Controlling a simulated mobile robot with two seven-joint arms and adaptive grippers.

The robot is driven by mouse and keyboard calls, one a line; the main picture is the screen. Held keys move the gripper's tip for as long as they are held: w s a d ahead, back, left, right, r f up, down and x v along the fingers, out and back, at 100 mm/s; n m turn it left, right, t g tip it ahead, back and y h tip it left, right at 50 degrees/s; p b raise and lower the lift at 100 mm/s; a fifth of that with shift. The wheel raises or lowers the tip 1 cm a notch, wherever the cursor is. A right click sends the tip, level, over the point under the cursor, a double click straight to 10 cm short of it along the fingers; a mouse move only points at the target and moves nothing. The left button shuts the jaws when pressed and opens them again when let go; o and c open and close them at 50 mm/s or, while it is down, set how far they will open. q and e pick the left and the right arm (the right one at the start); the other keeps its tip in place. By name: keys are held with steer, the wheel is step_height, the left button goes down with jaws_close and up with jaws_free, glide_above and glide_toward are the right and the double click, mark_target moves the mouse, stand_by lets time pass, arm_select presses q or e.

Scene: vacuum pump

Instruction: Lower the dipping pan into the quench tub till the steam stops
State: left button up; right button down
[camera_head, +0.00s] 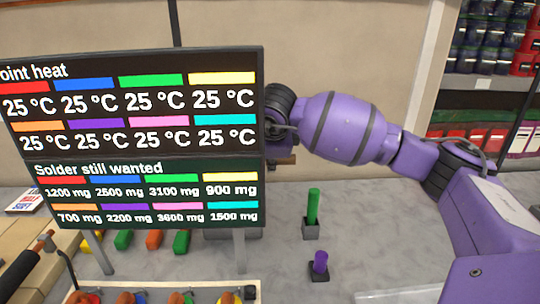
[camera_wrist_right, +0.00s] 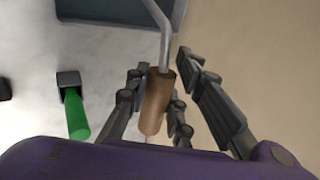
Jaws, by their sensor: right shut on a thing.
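My right gripper (camera_wrist_right: 165,95) is shut on a brown wooden handle (camera_wrist_right: 157,100) in the right wrist view. A bent grey metal rod (camera_wrist_right: 163,40) runs from the handle over a dark grey, straight-edged container (camera_wrist_right: 95,10), apparently the quench tub, cut off by the top edge. The pan end of the tool is out of view, so its height over the tub cannot be told. No steam shows. In the head view my purple right arm reaches in from the right, and its gripper is mostly hidden behind the display board. My left gripper is not in view.
The black display board (camera_head: 135,140) shows 25 °C readings and solder amounts and blocks much of the table. A green rod (camera_head: 313,206) and a purple rod (camera_head: 320,261) stand in small dark holders on the grey table (camera_head: 400,240). Shelves stand at the back right.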

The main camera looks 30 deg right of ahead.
steer(key=shift+f+b, duration=0.4)
steer(key=shift+f, duration=0.9)
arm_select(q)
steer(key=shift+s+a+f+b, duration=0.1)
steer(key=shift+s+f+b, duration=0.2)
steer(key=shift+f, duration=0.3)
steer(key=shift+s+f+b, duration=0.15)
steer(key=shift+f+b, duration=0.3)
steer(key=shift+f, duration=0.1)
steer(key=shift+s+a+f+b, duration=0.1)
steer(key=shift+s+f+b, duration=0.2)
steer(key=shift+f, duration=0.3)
arm_select(e)
steer(key=shift+f, duration=2.55)
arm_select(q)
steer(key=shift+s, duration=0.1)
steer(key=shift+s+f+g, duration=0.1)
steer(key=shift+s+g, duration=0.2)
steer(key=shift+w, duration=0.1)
